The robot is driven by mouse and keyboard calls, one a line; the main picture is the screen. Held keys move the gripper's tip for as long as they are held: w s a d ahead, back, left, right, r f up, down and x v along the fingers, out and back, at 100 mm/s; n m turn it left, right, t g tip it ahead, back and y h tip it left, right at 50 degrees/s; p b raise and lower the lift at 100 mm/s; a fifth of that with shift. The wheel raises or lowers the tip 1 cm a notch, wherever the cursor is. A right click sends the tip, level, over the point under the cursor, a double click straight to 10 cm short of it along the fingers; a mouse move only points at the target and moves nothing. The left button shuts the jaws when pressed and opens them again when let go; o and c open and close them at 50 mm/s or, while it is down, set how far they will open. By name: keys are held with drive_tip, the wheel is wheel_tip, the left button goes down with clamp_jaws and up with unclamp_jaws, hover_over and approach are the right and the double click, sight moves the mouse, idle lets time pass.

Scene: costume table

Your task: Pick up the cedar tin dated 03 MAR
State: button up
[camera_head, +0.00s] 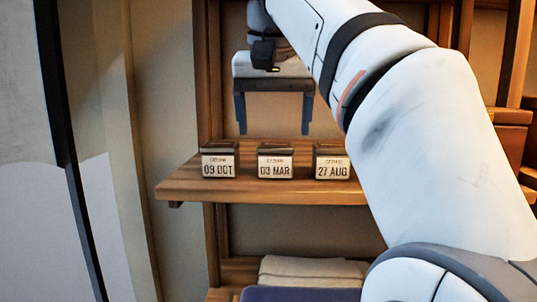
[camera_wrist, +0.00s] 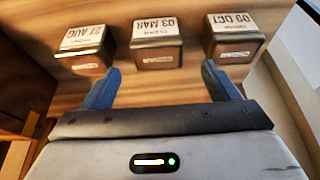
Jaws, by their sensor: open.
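Three small dark tins with white CEDAR labels stand in a row on a wooden shelf (camera_head: 190,188). The tin dated 03 MAR (camera_head: 275,162) is in the middle. The 09 OCT tin (camera_head: 219,162) is on its left and the 27 AUG tin (camera_head: 331,163) on its right. My gripper (camera_head: 273,130) is open and empty above the row, with its blue fingers pointing down. In the wrist view the 03 MAR tin (camera_wrist: 157,42) appears upside down between the two fingertips (camera_wrist: 161,74), beyond them and not touched.
In the wrist view the 27 AUG tin (camera_wrist: 88,48) and the 09 OCT tin (camera_wrist: 234,38) lie close to the lines of the fingers. Narrow gaps separate the tins. Folded cloths (camera_head: 312,271) lie on a lower shelf. A wooden upright (camera_head: 209,75) stands behind.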

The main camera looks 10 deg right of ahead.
sight(275, 144)
wheel_tip(275, 144, down, 2)
drive_tip(key=shift+d+f, duration=0.1)
drive_tip(key=shift+d, duration=0.05)
drive_tip(key=x, duration=0.3)
drive_tip(key=shift+w, duration=0.25)
drive_tip(key=shift+w+d+f, duration=0.1)
drive_tip(key=shift+f, duration=0.55)
drive_tip(key=shift+w+f, duration=0.2)
drive_tip(key=c, duration=1.1)
drive_tip(key=shift+r, duration=0.15)
